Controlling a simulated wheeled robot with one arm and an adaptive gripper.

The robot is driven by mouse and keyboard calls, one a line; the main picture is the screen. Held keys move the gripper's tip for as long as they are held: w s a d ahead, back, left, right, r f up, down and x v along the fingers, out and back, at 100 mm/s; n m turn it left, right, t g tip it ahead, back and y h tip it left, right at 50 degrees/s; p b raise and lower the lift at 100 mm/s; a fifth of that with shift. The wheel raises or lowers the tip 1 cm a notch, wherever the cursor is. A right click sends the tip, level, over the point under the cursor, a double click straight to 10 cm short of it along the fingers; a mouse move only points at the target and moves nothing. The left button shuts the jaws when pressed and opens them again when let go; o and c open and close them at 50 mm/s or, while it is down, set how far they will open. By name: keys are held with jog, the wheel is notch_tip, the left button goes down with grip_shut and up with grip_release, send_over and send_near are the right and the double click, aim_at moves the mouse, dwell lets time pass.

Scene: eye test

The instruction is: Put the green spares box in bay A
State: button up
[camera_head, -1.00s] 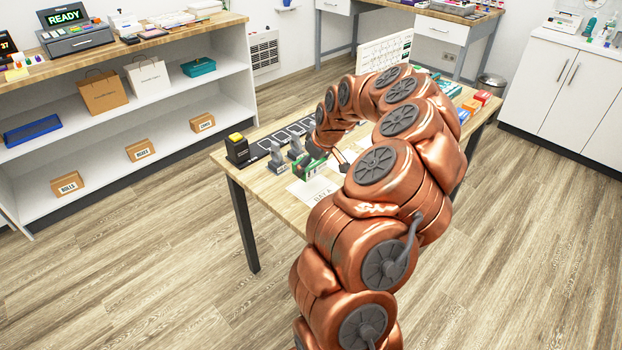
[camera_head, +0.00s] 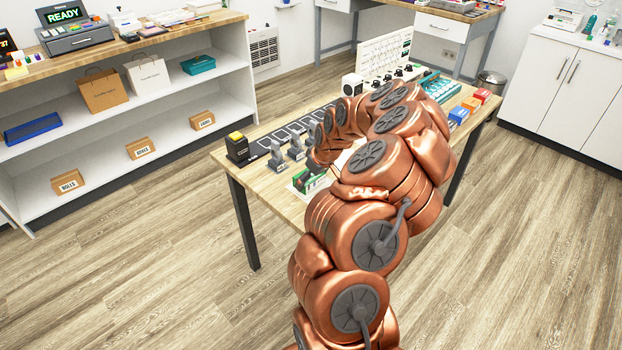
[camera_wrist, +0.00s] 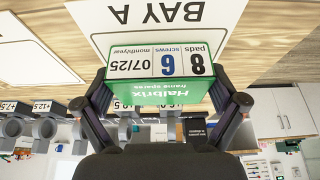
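The green spares box (camera_wrist: 160,93) is between the two fingers of my gripper (camera_wrist: 162,88) in the wrist view, with a finger against each side. Its white label reads 8 pads, 6 screws, 07/25. The white BAY A card (camera_wrist: 185,18) lies on the table right by the box, and the box covers part of it. In the head view the green box (camera_head: 312,185) shows low at the card (camera_head: 297,187), partly hidden by my arm. I cannot tell whether the box rests on the card or hangs just above it.
The table's near left corner is bare.

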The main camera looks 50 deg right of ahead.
jog(key=shift+r, duration=0.1)
jog(key=b+v, duration=0.2)
jog(key=v, duration=1)
jog(key=s+a+r+n+g+y, duration=0.15)
jog(key=a+r, duration=0.25)
jog(key=a, duration=0.9)
jog(key=s+a+r+n+g, duration=0.1)
jog(key=s+a+r, duration=0.2)
jog(key=a, duration=1.1)
jog(key=s+a+f+m+g, duration=0.1)
jog(key=s+a, duration=0.4)
jog(key=s, duration=0.5)
jog(key=s+a+f+m+g+h, duration=0.1)
jog(key=s+a, duration=0.4)
jog(key=s, duration=0.6)
jog(key=shift+a+f+g, duration=0.3)
jog(key=shift+f+g, duration=0.25)
jog(key=shift+g, duration=0.3)
jog(key=shift+s+h, duration=0.1)
jog(key=shift+h, duration=0.15)
